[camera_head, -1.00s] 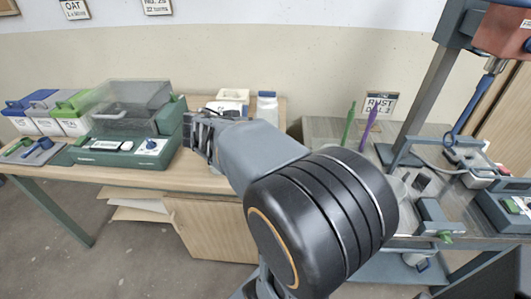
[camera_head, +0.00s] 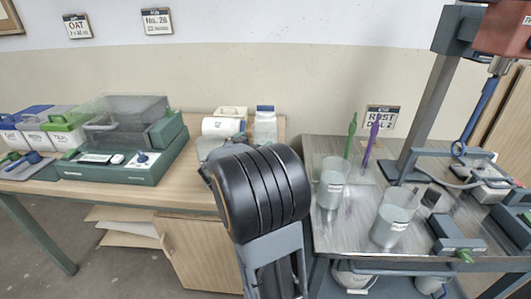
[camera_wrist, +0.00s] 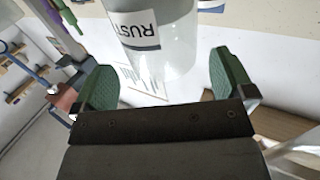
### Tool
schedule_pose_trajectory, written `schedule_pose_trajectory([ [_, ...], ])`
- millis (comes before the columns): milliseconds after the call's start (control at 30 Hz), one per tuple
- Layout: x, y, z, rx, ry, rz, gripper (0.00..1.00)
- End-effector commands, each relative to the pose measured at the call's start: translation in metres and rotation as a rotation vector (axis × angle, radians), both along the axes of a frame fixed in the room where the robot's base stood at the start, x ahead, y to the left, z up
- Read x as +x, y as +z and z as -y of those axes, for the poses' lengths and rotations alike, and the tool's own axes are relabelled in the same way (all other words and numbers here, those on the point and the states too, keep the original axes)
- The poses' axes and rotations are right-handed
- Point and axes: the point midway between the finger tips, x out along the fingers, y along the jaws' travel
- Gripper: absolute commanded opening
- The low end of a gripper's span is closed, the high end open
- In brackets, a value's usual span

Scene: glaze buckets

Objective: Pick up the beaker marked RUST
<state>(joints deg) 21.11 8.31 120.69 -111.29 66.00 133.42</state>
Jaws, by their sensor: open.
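The beaker marked RUST (camera_wrist: 160,40) is clear and pale, with a white label reading RUST. In the wrist view it is at the top centre, its lower part showing between my fingers. My gripper (camera_wrist: 165,83) is open, with a green-padded finger on each side. I see no contact with the beaker. In the head view my arm hides the gripper. Two labelled beakers stand on the metal bench there, one at the back left (camera_head: 332,183) and one nearer the front (camera_head: 392,222). Their labels are too small to read in that view.
Green and purple sticks (camera_head: 369,145) stand behind the beakers. A mixer stand (camera_head: 425,100) with a blue stirrer rises at right. A green balance (camera_head: 120,172) and lidded tubs (camera_head: 45,125) fill the wooden bench's left side. Its front middle has bare room.

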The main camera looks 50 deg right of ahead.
Motion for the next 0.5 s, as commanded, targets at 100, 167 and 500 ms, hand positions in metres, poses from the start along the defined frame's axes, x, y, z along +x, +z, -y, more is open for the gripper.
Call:
schedule_pose_trajectory([
  [100,0.001,0.000,0.010,0.001,-0.002,-0.002,1.00],
  [167,0.002,0.000,0.012,0.002,-0.001,-0.002,1.00],
  [500,0.008,0.001,0.047,0.000,-0.003,-0.003,1.00],
])
